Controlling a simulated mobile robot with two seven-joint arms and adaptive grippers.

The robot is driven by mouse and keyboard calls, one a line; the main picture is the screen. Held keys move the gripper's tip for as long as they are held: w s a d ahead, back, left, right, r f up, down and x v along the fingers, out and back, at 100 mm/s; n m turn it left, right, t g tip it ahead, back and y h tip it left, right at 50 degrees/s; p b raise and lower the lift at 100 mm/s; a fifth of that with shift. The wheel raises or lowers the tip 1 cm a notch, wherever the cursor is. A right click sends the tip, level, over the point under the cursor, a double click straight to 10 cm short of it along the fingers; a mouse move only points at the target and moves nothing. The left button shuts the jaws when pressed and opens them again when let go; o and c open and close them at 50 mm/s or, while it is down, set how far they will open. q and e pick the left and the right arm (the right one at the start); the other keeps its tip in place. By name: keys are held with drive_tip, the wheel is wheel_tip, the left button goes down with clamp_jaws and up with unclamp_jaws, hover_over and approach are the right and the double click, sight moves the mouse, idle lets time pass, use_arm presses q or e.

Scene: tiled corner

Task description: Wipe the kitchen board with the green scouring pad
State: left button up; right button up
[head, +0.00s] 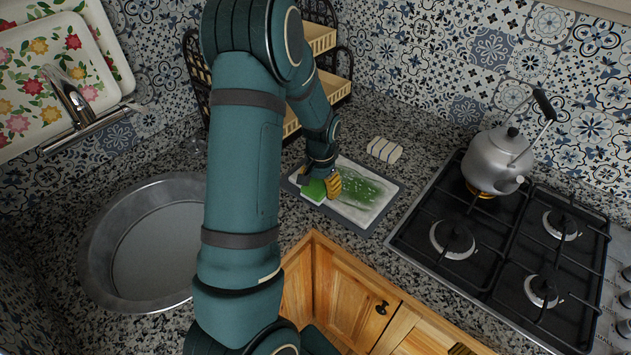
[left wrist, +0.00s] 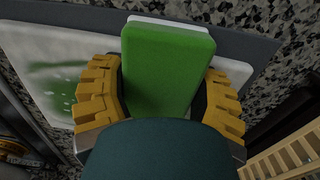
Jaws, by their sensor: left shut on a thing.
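The kitchen board (head: 378,214) is white with a dark grey rim and lies on the speckled counter. A green smear with pale specks (head: 362,190) covers part of its middle. My left gripper (head: 325,189) is over the board's left part, shut on the green scouring pad (head: 313,191). In the left wrist view the pad (left wrist: 168,62) sits between the yellow fingers of the gripper (left wrist: 164,92), with a white layer at its far edge. The board (left wrist: 40,50) shows beneath it there. I cannot tell whether the pad touches the board. My right gripper is not in view.
A striped cloth or sponge (head: 385,149) lies behind the board. The gas hob (head: 455,290) with a kettle (head: 497,160) is at the right. A round sink (head: 100,258) is at the left. A rack (head: 335,84) stands behind my left arm.

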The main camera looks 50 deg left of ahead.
sight(366, 174)
use_arm(q)
drive_tip(key=shift+w+a, duration=0.15)
drive_tip(key=shift+w, duration=0.7)
drive_tip(key=shift+w+a, duration=0.1)
drive_tip(key=shift+w, duration=0.75)
